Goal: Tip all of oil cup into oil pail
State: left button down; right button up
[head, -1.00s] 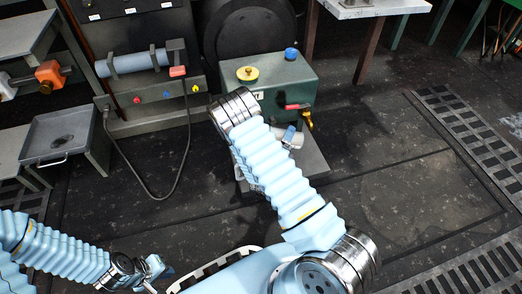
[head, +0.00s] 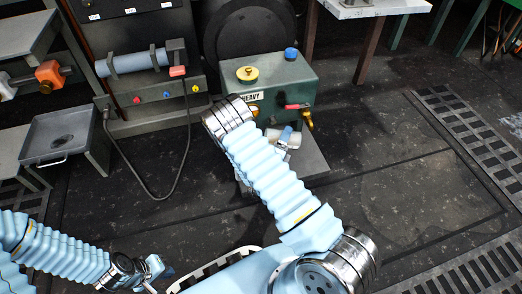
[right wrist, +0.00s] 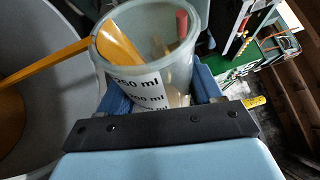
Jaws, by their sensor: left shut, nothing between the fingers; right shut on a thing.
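My right gripper (right wrist: 158,98) is shut on the oil cup (right wrist: 165,68), a clear cup with a white 250 ml scale label. The cup is tilted. Amber oil lies inside it, and an amber stream (right wrist: 60,62) runs from its rim leftward into the grey oil pail (right wrist: 65,115). Amber oil (right wrist: 10,112) shows in the pail. In the head view, the cup (head: 294,141) and right gripper (head: 284,135) are partly hidden by my right arm, and I cannot make out the pail. My left gripper (head: 160,270) is shut and empty at the lower left.
A green tank (head: 285,90) with yellow and blue caps and a brass tap (head: 307,120) stands just behind the right gripper. A low grey plate (head: 313,160) is below it. A metal tray (head: 60,135) and a hanging cable (head: 150,195) are at left.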

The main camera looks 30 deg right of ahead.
jog(key=shift+w+a+r+n+t+h+b, duration=0.15)
jog(key=shift+r+n+t+b, duration=0.3)
jog(key=shift+n, duration=0.45)
jog(key=shift+w+a+r+n+t+h+b, duration=0.1)
jog(key=shift+a+r+n+t+h+b, duration=0.15)
jog(key=shift+r+n+b, duration=0.45)
dwell(1.3)
